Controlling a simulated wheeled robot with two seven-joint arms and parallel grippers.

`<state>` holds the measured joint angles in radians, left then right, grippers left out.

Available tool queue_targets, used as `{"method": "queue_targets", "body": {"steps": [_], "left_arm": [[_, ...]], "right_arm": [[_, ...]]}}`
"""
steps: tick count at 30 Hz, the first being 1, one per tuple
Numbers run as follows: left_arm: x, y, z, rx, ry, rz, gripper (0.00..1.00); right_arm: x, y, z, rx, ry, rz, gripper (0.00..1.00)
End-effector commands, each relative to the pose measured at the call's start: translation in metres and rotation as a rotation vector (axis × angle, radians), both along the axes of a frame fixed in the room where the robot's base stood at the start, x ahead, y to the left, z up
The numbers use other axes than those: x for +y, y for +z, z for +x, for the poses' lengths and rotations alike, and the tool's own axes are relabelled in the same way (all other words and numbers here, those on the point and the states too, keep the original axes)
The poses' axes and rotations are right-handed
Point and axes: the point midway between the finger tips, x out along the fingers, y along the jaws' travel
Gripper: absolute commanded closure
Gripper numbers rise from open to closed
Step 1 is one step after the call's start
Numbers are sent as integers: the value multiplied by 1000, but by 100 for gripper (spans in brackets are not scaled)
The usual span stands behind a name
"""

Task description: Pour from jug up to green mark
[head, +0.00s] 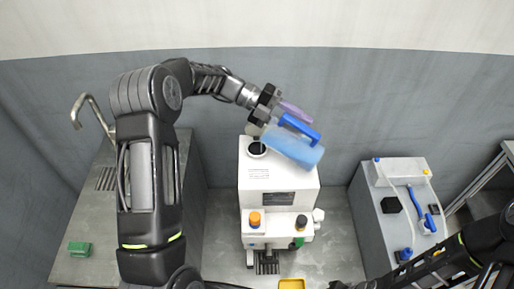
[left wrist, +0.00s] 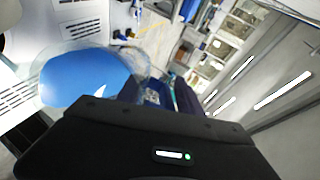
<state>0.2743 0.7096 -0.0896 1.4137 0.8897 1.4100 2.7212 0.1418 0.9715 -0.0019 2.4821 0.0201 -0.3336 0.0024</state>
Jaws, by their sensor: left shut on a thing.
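My left gripper (head: 268,104) is shut on the jug (head: 292,146), a clear vessel with blue liquid and a blue handle (head: 300,127). The jug is tilted and held above the back of the white machine (head: 279,187). A dark round opening (head: 257,149) in the machine's top lies just left of the jug. In the left wrist view the blue liquid (left wrist: 85,78) shows inside the clear jug wall. I cannot tell whether liquid is flowing. I cannot make out a green mark. My right arm comes in at lower right; its gripper (head: 340,285) is barely visible at the bottom edge.
The machine's front has an orange knob (head: 254,218) and a dark knob with orange (head: 301,222). A grey side bench (head: 385,225) at right holds a clear box, blue parts and tubing. A left counter (head: 82,215) has a tap and green block (head: 79,249). A yellow tray (head: 291,284) is at the bottom.

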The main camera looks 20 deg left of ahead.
Motion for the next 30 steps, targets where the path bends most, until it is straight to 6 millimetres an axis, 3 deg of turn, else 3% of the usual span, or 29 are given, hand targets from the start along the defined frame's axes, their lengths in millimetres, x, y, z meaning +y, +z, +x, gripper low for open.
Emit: {"method": "queue_targets", "body": {"steps": [13, 30], "left_arm": [[-3, 3, 0, -4, -2, 21, 100], [-18, 12, -1, -21, -2, 217, 100]], "right_arm": [[0, 0, 0, 0, 0, 0, 64], [0, 0, 0, 0, 0, 0, 64]]}}
